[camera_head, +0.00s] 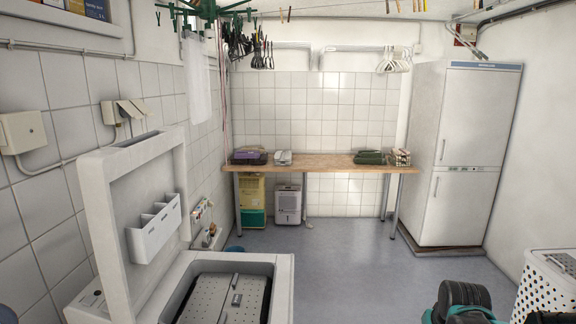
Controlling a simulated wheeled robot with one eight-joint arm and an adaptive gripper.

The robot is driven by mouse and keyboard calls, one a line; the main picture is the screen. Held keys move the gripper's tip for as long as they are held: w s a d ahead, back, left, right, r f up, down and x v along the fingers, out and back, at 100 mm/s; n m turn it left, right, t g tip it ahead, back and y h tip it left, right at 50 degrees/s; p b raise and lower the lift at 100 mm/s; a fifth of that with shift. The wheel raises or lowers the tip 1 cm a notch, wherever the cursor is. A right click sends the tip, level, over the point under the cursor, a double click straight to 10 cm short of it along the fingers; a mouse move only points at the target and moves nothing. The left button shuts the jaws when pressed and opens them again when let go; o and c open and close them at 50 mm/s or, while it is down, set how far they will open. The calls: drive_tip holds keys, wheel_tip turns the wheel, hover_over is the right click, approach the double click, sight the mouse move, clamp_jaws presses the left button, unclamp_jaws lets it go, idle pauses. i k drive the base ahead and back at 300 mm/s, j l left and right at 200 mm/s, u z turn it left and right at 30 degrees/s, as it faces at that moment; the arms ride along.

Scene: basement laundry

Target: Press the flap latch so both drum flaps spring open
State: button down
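A white top-loading washing machine (281,290) stands at the lower left with its lid (110,215) raised. Inside the opening is the grey perforated drum (205,302). Its two flaps look shut, lying level across the top. A small rectangular piece, apparently the flap latch (237,299), sits near the middle of the flaps. The bottom edge of the picture cuts off the near part of the drum.
A wooden table (320,163) with folded items stands at the back, with a dehumidifier (288,204) under it. A white fridge (465,150) is at the back right, and a white laundry basket (545,290) at the right edge. The floor (345,255) between is clear.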

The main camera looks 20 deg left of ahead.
sight(236, 299)
drive_tip(key=l, duration=0.35)
drive_tip(key=k+l+u, duration=0.15)
drive_tip(key=l, duration=0.2)
drive_tip(key=u, duration=1.8)
